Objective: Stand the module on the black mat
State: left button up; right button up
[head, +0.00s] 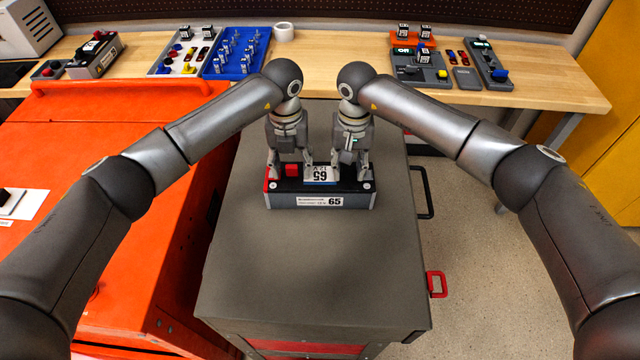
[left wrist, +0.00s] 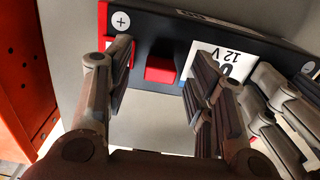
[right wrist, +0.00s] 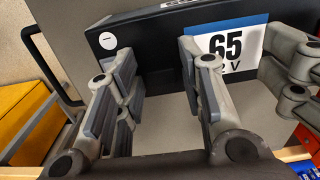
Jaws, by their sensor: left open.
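The module (head: 305,202), a black and grey block with a "65" label and red and black ends, rests on the grey cabinet top (head: 310,265). It also shows in the left wrist view (left wrist: 150,40) and right wrist view (right wrist: 145,40). My left gripper (head: 291,172) is open at its red-ended left half, fingers apart. My right gripper (head: 350,170) is open beside it, at the right half. Neither visibly clamps the module; contact is hard to judge. A flat black patch (head: 12,73), possibly the mat, lies on the bench at far left, partly cut off.
A wooden bench (head: 340,78) runs along the back. It carries another module-like block (head: 95,55), a blue tray (head: 237,52) of parts, and control boxes (head: 420,68). An orange cover (head: 100,120) stands left. The cabinet's near top is clear.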

pick_arm(q)
jog(key=shift+c, duration=0.4)
pick_arm(e)
jog(key=shift+c, duration=0.4)
pick_arm(q)
jog(key=c, duration=0.7)
pick_arm(e)
grip_shut()
pick_arm(q)
grip_shut()
jog(key=shift+r, duration=0.15)
pick_arm(e)
jog(key=shift+w+r, duration=0.1)
